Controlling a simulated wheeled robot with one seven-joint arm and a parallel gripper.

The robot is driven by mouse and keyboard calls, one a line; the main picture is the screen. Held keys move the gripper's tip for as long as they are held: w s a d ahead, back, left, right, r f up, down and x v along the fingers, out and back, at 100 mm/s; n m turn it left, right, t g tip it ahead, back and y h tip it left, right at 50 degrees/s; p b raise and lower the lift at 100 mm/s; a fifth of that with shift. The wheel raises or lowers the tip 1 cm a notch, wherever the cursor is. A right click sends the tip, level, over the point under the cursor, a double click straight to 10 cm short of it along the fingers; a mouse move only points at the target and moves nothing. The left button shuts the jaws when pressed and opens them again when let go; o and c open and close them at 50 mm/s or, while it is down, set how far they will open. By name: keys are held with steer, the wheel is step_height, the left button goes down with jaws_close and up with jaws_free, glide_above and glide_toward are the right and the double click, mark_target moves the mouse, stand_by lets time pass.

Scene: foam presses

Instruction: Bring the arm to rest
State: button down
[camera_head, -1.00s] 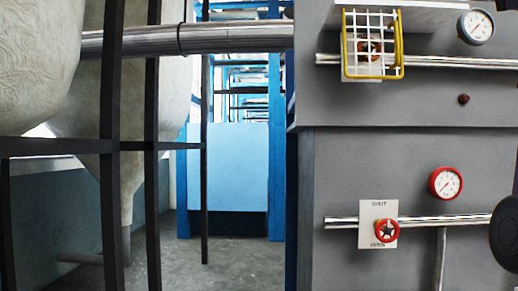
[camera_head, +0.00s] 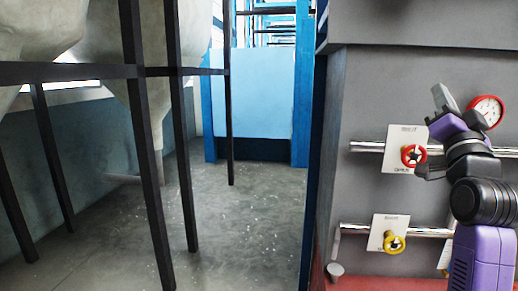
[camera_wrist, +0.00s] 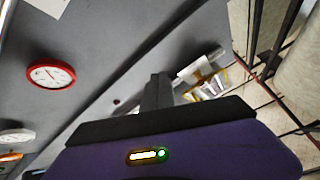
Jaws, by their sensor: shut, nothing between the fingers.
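My gripper (camera_head: 439,92) is at the right in the head view, raised in front of the grey panel, with its grey fingers pointing up and left. It is above and to the right of the red valve wheel (camera_head: 413,156) and left of the red-rimmed gauge (camera_head: 488,108). My purple and black arm is folded below it and hides part of the pipes. In the wrist view the dark fingers (camera_wrist: 157,85) are together and empty, above my purple gripper body. I cannot tell how far they are from the panel.
A yellow valve wheel (camera_head: 394,243) sits on the lower pipe. The wrist view shows a yellow-framed guard (camera_wrist: 212,82) and a red-rimmed gauge (camera_wrist: 50,75). Black frame posts (camera_head: 148,150) stand at left beneath pale hoppers. The grey floor (camera_head: 245,220) between is clear.

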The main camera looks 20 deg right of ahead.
steer(key=s+a+f+n+y, duration=0.35)
steer(key=a+f, duration=0.65)
steer(key=f, duration=0.4)
steer(key=s+a+f+n+y, duration=0.2)
steer(key=s+a+f+n, duration=0.2)
steer(key=a+f, duration=0.85)
steer(key=s+a+f+n+g+y, duration=0.2)
steer(key=s+a+f+y, duration=0.2)
steer(key=s+a+f, duration=0.3)
steer(key=s+a+f+n+g+y, duration=0.3)
steer(key=s+a+f+y, duration=0.2)
steer(key=s+f, duration=0.8)
steer(key=s+a, duration=0.3)
steer(key=s, duration=0.3)
steer(key=shift+f+g, duration=0.3)
steer(key=shift+f, duration=0.1)
steer(key=shift+n, duration=0.25)
